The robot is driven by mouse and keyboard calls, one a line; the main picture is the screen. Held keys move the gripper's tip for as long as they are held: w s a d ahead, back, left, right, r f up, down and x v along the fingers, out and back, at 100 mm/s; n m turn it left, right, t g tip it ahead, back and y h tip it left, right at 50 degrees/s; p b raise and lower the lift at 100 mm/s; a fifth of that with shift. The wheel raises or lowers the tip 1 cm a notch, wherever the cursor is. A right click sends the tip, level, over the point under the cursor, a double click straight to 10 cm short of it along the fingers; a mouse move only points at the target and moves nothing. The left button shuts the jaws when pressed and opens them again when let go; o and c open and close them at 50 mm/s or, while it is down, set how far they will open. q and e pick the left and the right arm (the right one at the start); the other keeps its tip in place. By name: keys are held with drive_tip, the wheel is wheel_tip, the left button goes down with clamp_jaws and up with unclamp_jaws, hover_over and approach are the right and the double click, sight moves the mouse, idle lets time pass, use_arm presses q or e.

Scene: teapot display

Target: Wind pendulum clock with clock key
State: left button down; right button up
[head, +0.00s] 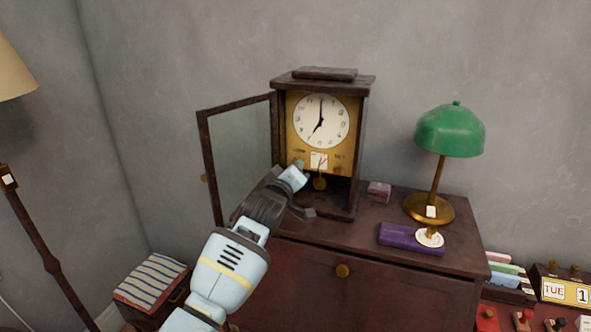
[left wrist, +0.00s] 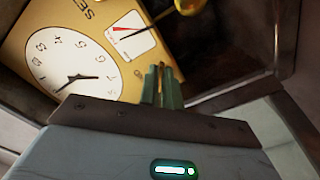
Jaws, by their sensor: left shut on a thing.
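The pendulum clock (head: 345,179) stands upright on a dark wooden cabinet, its glass door (head: 240,150) swung open to the left. Its white dial (head: 322,121) is set in a brass plate with a small white sub-dial below it. The pendulum bob (head: 320,184) hangs under the plate. My left gripper (head: 299,164) reaches into the open case at the lower left of the plate. In the left wrist view the greenish fingers (left wrist: 165,86) are shut on a thin brass piece, seemingly the clock key, mostly hidden. I cannot tell whether it touches the plate. My right gripper is not in view.
A green lamp (head: 450,131), a purple box (head: 411,239) and a small pinkish box (head: 379,192) stand on the cabinet top (head: 455,205) to the clock's right. The open door is close left of my arm. A striped box (head: 152,280) sits low at left.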

use_arm(q)
drive_tip(key=shift+r, duration=0.15)
idle(0.3)
drive_tip(key=c, duration=1.6)
unclamp_jaws()
drive_tip(key=shift+w, duration=0.1)
drive_tip(key=v, duration=0.8)
